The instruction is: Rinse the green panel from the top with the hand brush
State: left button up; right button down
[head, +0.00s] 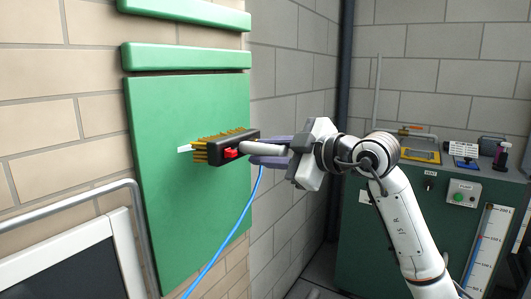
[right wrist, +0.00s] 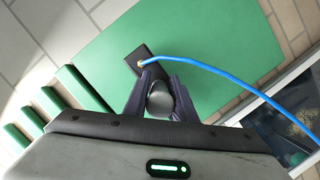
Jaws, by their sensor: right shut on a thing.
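The green panel (head: 185,230) is mounted on the tiled wall at the left of the head view, and it fills much of the right wrist view (right wrist: 200,50). The hand brush (head: 232,148) has a black body, yellow-brown bristles and a red part. Its bristle side faces the panel near mid-height, by a small white strip on the panel; I cannot tell if the bristles touch. My right gripper (head: 280,150) is shut on the grey brush handle, which also shows between the fingers in the right wrist view (right wrist: 160,98). My left gripper is not in view.
A blue hose (head: 230,235) hangs from the brush. Narrower green panels (head: 185,57) sit above. A grey rail (head: 80,200) and a white-framed screen (head: 70,265) stand at lower left. A dark green cabinet (head: 385,235) with controls and a gauge stands at right.

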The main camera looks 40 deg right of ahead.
jog(key=shift+r, duration=0.2)
jog(key=shift+f+b, duration=0.5)
jog(key=shift+f, duration=0.1)
pick_arm(q)
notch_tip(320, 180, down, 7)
jog(key=b, duration=1.1)
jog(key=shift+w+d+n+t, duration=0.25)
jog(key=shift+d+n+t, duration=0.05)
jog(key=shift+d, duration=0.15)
pick_arm(e)
notch_tip(320, 180, down, 16)
dwell(1.0)
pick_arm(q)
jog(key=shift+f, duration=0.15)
pick_arm(e)
jog(key=shift+s+f, duration=0.1)
